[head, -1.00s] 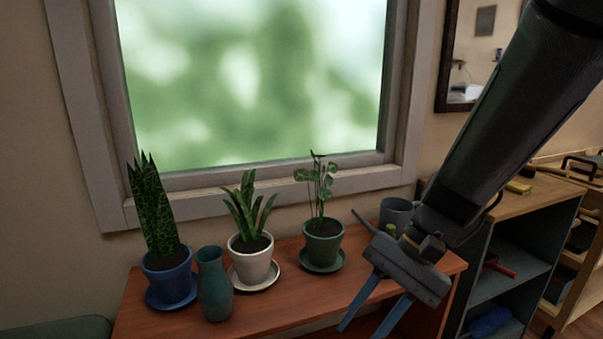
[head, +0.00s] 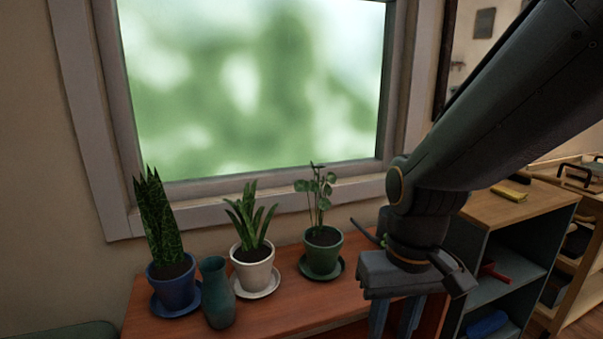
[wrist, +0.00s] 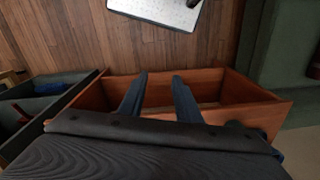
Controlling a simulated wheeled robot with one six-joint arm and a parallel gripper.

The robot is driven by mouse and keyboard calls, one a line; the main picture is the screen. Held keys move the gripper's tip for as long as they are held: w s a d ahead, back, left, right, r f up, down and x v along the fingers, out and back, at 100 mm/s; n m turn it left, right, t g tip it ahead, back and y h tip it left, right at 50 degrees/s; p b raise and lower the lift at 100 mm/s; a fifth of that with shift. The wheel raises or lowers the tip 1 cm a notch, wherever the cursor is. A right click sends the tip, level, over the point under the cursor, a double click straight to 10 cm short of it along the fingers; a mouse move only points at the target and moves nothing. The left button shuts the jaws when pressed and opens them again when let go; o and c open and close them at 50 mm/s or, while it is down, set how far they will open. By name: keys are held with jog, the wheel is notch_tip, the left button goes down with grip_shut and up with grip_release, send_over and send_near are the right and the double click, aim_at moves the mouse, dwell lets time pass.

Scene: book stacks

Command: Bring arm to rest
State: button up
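My arm reaches in from the upper right in the head view. My gripper (head: 395,318) hangs at its end, fingers pointing down, in front of the right end of the red-brown wooden cabinet (head: 290,318). In the wrist view, the two blue-grey fingers (wrist: 158,85) stand apart with nothing between them. They overlap the view of the cabinet (wrist: 245,90) there. The fingertips are cut off by the lower edge of the head view.
On the cabinet stand a blue pot (head: 172,277), a teal vase (head: 217,295), a white pot (head: 253,268) and a green pot (head: 323,255), each pot with a plant. A grey shelf unit (head: 522,240) stands to the right.

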jog(key=d+r+m+p, duration=0.1)
jog(key=d+r+p, duration=0.4)
jog(key=p, duration=0.4)
jog(key=shift+s+d, duration=0.15)
jog(key=shift+s, duration=0.15)
dwell(0.5)
